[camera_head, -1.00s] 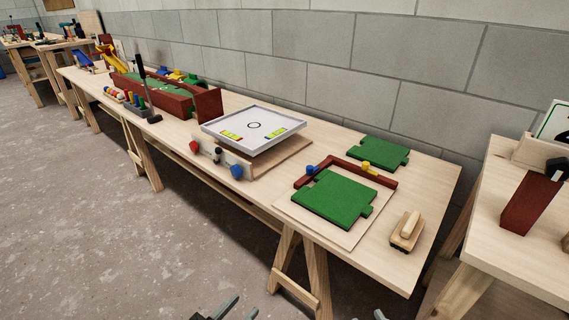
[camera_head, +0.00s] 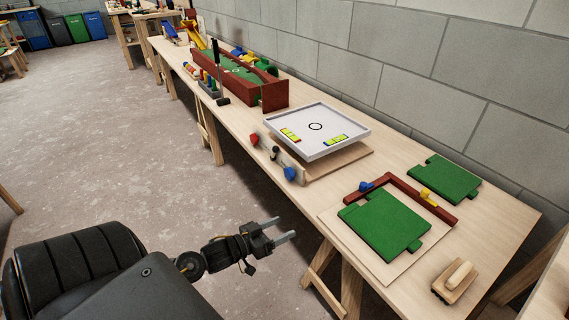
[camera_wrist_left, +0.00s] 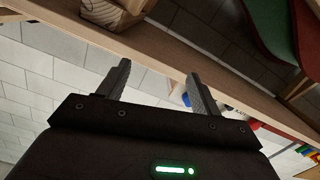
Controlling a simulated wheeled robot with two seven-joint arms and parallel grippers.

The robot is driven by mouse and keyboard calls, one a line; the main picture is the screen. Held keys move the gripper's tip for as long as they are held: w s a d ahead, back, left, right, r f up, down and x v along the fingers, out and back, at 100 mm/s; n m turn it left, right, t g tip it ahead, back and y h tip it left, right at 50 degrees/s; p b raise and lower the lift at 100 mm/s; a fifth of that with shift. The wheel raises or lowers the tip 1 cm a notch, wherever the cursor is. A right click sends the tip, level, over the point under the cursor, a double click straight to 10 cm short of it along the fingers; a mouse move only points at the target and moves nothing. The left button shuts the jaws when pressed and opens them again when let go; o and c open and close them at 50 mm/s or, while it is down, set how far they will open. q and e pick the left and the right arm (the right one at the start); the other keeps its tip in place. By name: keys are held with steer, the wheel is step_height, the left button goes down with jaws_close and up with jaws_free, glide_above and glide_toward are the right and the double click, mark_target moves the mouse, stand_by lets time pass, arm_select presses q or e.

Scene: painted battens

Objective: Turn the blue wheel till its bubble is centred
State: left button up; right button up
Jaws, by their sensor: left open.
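The tray carries two yellow-green bubble levels, one near the red wheel (camera_head: 290,134) and one nearer the blue wheel (camera_head: 336,140). The bubbles are too small to place. My left gripper (camera_head: 282,228) is open and empty, in front of the bench and apart from the blue wheel. Its two fingers also show in the left wrist view (camera_wrist_left: 155,88). My right gripper is not in view.
Right of the tray lie green puzzle-like pieces (camera_head: 384,222) on a board with a dark red strip. A wooden block with a handle (camera_head: 455,281) is at the near right. A dark red box (camera_head: 275,95) stands left. Floor in front is free.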

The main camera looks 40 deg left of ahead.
arm_select(q)
steer(key=t+p, duration=0.1)
steer(key=p, duration=0.1)
glide_toward(287, 174)
steer(key=shift+n, duration=0.5)
steer(key=b+x, duration=0.1)
steer(key=x, duration=0.6)
steer(key=shift+w+f, duration=0.15)
steer(key=shift+w, duration=0.2)
steer(key=shift+w+d+b, duration=0.2)
steer(key=shift+w+b, duration=0.1)
steer(key=shift+w, duration=0.25)
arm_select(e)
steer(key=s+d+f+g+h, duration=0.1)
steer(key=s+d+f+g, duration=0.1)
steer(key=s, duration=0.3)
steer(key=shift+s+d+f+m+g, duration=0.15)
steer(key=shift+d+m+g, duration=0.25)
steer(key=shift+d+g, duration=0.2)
arm_select(q)
steer(key=shift+c, duration=0.5)
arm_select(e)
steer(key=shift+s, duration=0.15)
arm_select(q)
steer(key=c, duration=0.9)
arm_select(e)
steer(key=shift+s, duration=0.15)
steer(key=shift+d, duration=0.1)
